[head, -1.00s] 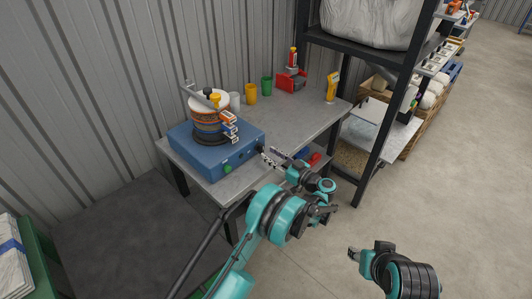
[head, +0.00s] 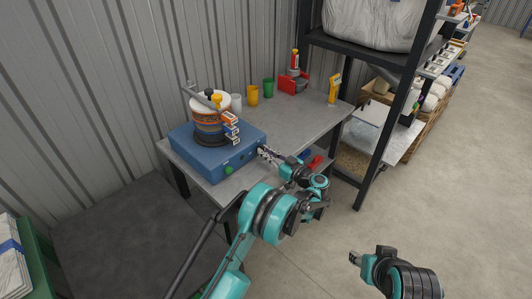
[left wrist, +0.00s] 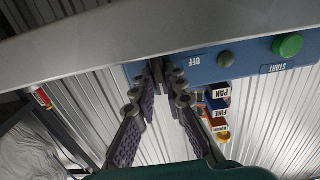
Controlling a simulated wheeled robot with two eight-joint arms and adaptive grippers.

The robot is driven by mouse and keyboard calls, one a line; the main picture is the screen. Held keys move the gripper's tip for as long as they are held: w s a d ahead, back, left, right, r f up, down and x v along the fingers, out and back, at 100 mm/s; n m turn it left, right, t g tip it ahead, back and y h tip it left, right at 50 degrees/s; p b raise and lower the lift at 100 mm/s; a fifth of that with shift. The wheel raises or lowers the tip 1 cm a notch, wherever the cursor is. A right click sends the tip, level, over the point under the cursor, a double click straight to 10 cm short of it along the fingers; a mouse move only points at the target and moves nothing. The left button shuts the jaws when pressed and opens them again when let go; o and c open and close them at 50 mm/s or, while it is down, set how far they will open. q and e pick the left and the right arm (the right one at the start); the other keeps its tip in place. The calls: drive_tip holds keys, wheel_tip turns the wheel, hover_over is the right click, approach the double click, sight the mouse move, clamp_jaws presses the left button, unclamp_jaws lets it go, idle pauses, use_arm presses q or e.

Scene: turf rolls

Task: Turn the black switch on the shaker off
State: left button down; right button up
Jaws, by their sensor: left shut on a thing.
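The shaker (head: 190,147) is a blue box on the grey table, carrying a round stack of sieves (head: 208,120). Its front has a green start button (head: 228,169), also large in the left wrist view (left wrist: 288,45), where the panel looks upside down. My left gripper (head: 263,150) is at the right end of this front. In the left wrist view, its fingertips (left wrist: 160,68) close together at the panel beside the OFF label, on the black switch, which they mostly hide. The switch's position cannot be read. My right gripper (head: 353,257) hangs low over the floor, away from the table.
Grey and yellow cups, a green cup (head: 268,87), a red stand (head: 293,82) and a yellow device (head: 334,89) stand on the table (head: 290,125) behind the shaker. A black shelf rack (head: 380,130) rises at the right. A corrugated wall is behind.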

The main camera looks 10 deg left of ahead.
use_arm(q)
drive_tip(key=n+b, duration=0.1)
drive_tip(key=n, duration=0.3)
drive_tip(key=shift+s+a+n, duration=0.1)
drive_tip(key=shift+n, duration=0.3)
drive_tip(key=n+b, duration=0.1)
drive_tip(key=n, duration=0.3)
drive_tip(key=shift+f, duration=0.1)
drive_tip(key=n+b, duration=0.1)
drive_tip(key=n, duration=0.4)
drive_tip(key=shift+s+f, duration=0.1)
drive_tip(key=shift+n, duration=2.2)
drive_tip(key=c, duration=1.6)
unclamp_jaws()
drive_tip(key=shift+o, duration=0.2)
